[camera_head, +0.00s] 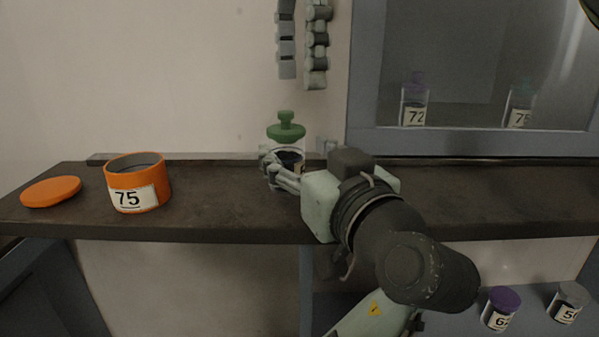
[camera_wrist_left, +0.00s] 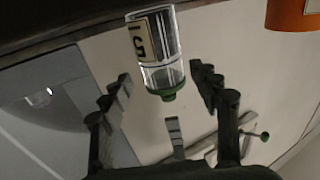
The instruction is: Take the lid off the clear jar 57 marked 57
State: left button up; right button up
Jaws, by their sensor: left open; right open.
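In the left wrist view, the jar (camera_wrist_left: 160,55) appears upside down between the open fingers (camera_wrist_left: 160,78). Its label shows a 5 and another digit I cannot read surely.
An open orange jar (camera_head: 122,200) marked 75 and an orange lid (camera_head: 50,191) lie on the shelf (camera_head: 225,212) at left. A glass cabinet (camera_head: 470,135) with lidded jars is at right. Purple-lidded (camera_head: 502,300) and grey-lidded (camera_head: 568,292) jars stand lower right.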

pick_arm(q)
grip_shut()
jog(key=c, duration=1.3)
grip_release()
